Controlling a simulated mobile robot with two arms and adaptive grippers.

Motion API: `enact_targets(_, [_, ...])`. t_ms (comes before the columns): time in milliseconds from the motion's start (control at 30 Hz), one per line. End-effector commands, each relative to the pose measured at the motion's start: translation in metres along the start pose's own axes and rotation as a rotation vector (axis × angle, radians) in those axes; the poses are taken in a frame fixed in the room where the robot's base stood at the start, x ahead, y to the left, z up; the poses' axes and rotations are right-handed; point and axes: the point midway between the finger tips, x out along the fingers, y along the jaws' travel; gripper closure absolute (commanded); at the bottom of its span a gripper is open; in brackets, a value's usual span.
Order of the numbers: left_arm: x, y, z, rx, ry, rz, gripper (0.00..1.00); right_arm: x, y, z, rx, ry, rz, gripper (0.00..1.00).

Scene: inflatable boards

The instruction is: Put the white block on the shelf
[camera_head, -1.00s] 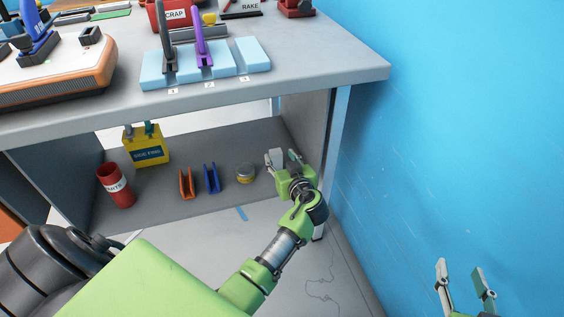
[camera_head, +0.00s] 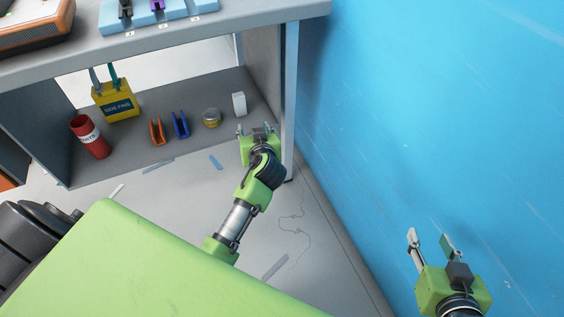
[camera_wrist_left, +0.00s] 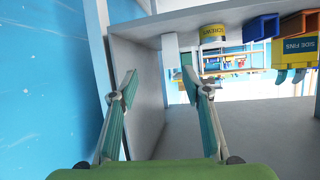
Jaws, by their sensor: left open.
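The white block (camera_head: 239,103) stands upright on the lower shelf (camera_head: 190,100), near its right end and to the right of a yellow tin. My left gripper (camera_head: 257,131) is open and empty at the shelf's front edge, in front of the block and slightly right of it, with a gap between them. In the left wrist view my left gripper (camera_wrist_left: 160,84) shows its two fingers spread. My right gripper (camera_head: 431,242) is open and empty by the blue wall.
A red can (camera_head: 90,138), a yellow SIDE FINS box (camera_head: 117,101), an orange holder (camera_head: 157,130), a blue holder (camera_head: 180,125) and the yellow tin (camera_head: 211,118) share the shelf. The tabletop (camera_head: 250,18) hangs above. The blue wall (camera_head: 450,110) bounds the right.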

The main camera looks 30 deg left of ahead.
Motion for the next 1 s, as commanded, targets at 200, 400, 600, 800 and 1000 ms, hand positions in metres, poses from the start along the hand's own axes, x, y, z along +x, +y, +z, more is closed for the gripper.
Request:
enact_targets(200, [-0.116,0.027,0.049,0.209,-0.104,0.381,0.56,0.0,0.0,0.001,0.0,-0.001,0.0,0.6])
enact_targets(400, [-0.216,0.048,0.053,0.326,-0.095,0.672,0.56,0.0,0.0,0.001,0.0,-0.001,0.0,0.6])
enact_targets(600, [-0.253,0.055,0.05,0.358,-0.077,0.773,0.56,0.0,0.0,0.001,0.0,-0.001,0.0,0.6])
enact_targets(800, [-0.253,0.055,0.049,0.359,-0.075,0.774,0.56,0.0,0.0,0.0,0.0,0.0,-0.001,0.6])
enact_targets(1000, [-0.253,0.055,0.049,0.358,-0.076,0.772,0.56,0.0,0.0,0.0,0.0,0.0,-0.001,0.6])
